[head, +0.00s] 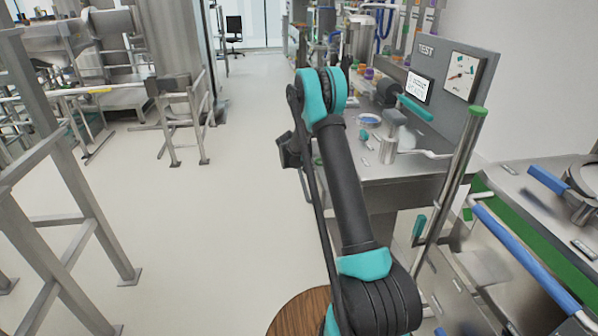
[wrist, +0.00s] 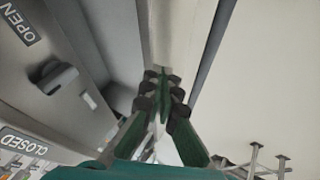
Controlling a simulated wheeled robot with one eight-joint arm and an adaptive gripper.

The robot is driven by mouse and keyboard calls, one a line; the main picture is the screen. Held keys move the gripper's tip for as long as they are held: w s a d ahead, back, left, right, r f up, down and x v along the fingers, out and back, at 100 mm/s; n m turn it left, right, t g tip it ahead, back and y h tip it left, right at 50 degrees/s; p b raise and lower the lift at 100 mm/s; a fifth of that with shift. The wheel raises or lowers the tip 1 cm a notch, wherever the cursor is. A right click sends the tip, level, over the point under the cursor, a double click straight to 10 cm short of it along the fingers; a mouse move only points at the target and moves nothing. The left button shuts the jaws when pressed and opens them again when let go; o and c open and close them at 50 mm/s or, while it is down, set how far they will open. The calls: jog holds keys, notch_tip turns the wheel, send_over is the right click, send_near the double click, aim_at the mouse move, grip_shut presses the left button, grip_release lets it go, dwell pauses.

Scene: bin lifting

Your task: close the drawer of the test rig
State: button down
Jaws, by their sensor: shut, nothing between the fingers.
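The test rig (head: 426,80) stands right of centre in the head view, a grey bench with an upright panel marked TEST. Its drawer cannot be clearly made out in the head view; my arm covers part of the bench front. In the wrist view my gripper (wrist: 162,82) has its green fingers together at the dark tips, with nothing seen between them. A grey surface with an OPEN label (wrist: 18,20) and a CLOSED label (wrist: 22,143) lies to the left of the fingers. A pale vertical strip is behind the fingertips; whether they touch it I cannot tell.
A grey block-shaped handle (wrist: 55,80) sits between the two labels. In the head view, a green-capped post (head: 462,170) stands at the rig's right front, and a bench with blue bars (head: 530,255) is further right. The pale floor (head: 220,190) left of my arm is clear.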

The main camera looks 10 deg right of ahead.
jog(key=d, duration=1.1)
